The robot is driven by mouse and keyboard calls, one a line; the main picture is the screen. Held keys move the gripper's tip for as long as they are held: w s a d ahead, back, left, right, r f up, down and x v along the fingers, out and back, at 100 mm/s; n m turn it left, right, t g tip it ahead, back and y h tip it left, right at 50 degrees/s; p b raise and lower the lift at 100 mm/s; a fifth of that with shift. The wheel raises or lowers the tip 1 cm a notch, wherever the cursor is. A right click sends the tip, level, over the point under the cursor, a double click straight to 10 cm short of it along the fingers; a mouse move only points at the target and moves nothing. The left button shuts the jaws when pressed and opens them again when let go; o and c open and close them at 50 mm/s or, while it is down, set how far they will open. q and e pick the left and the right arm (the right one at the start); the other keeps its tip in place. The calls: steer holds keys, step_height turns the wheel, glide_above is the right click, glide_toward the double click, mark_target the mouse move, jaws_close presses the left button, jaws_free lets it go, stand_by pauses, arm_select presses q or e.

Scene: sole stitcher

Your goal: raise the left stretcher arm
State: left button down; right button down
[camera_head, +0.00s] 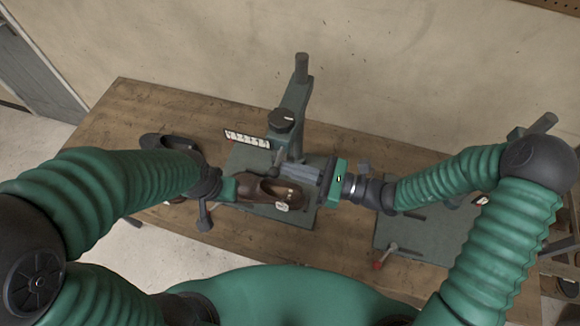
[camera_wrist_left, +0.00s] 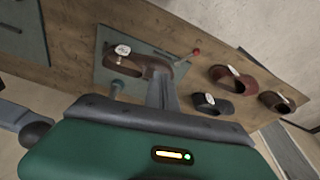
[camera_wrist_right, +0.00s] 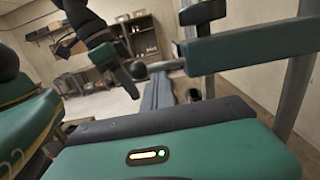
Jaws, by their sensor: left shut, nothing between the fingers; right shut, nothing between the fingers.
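The left stretching machine stands mid-bench in the head view. Its green upright post (camera_head: 294,98) has a grey cylinder on top and a black knob (camera_head: 284,119). A brown shoe (camera_head: 262,191) sits low at its front and also shows in the left wrist view (camera_wrist_left: 155,63). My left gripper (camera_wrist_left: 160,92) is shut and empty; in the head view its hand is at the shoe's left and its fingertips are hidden. My right gripper (camera_head: 303,175) is shut and empty, right of the shoe near the post's foot. I cannot tell which part is the stretcher arm, or whether either gripper touches the machine.
A second machine with a green base plate (camera_head: 408,232) and a red-tipped lever (camera_head: 384,258) stands at the right, partly behind my right arm. Several loose shoes (camera_wrist_left: 232,80) lie on the wooden bench (camera_head: 130,98).

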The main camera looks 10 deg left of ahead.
steer(key=shift+r, duration=0.3)
steer(key=shift+w+f, duration=0.1)
step_height(320, 180, down, 5)
steer(key=b, duration=0.3)
steer(key=b+v, duration=0.2)
steer(key=v, duration=0.9)
steer(key=shift+r, duration=0.35)
steer(key=shift+a, duration=0.15)
